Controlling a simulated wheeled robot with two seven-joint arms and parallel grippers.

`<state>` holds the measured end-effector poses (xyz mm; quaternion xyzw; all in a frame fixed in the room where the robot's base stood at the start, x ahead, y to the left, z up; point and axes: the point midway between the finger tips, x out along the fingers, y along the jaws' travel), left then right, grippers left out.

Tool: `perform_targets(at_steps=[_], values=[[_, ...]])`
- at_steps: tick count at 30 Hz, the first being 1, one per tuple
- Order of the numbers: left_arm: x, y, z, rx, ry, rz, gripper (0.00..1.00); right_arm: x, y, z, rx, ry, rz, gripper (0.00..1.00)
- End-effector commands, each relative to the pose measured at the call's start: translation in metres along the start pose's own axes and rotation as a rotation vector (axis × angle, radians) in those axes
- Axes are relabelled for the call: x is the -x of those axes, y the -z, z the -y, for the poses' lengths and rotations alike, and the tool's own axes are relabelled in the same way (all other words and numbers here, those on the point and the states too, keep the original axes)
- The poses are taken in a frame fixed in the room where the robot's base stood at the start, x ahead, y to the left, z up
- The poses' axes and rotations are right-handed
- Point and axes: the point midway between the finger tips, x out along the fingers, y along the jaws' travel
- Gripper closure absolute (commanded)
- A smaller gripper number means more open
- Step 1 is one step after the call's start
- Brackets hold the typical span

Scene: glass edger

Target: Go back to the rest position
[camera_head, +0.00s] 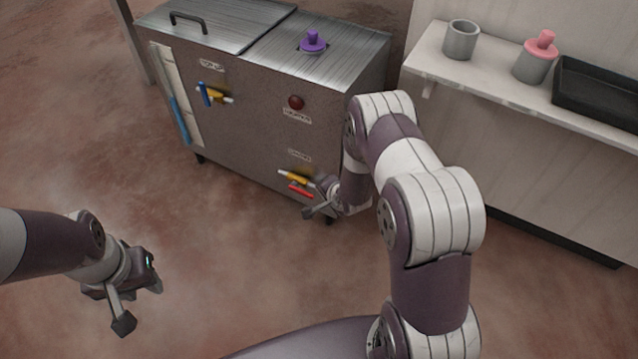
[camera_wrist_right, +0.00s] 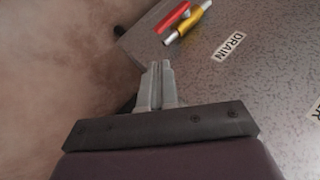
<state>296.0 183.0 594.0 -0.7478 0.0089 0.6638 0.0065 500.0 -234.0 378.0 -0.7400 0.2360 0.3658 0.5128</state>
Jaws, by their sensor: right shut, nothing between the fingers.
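My right gripper (camera_wrist_right: 158,66) is shut and empty in the right wrist view, with its two fingers together. The drain valve, with a red handle (camera_wrist_right: 174,17) and a yellow body (camera_wrist_right: 187,24), is beyond the fingertips, apart from them. In the head view my right arm reaches to the machine's lower right corner, with its hand beside that red handle (camera_head: 300,190); its fingertips are hard to make out there. My left gripper (camera_head: 150,282) hangs over bare floor at lower left, away from everything; its finger gap is unclear.
The metal machine (camera_head: 240,120) has a blue-handled valve (camera_head: 205,94), a red button (camera_head: 296,102) and a purple knob (camera_head: 313,42) on top. At right, a shelf (camera_head: 490,85) holds a grey cup (camera_head: 461,40), a pink-topped cup (camera_head: 535,62) and a black tray (camera_head: 600,95). Floor at left is clear.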

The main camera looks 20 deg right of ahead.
Motion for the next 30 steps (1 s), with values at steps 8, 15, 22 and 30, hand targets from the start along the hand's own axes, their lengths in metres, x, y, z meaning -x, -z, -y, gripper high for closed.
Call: perform_targets(at_steps=[8, 15, 22, 30], values=[[0.004, 0.000, 0.000, 0.000, 0.000, 0.000, 0.62, 0.007, 0.000, -0.004, 0.001, 0.001, 0.000, 1.00], [0.004, 0.000, 0.000, 0.000, 0.000, 0.000, 0.62, 0.007, 0.000, -0.004, 0.001, 0.002, 0.000, 1.00], [0.004, 0.000, 0.000, 0.000, 0.000, 0.000, 0.62, 0.007, -0.001, -0.006, 0.055, -0.010, 0.004, 1.00], [0.006, 0.001, 0.000, 0.000, 0.000, 0.000, 0.62, 0.105, -0.030, -0.067, 0.690, -0.428, 0.326, 1.00]])
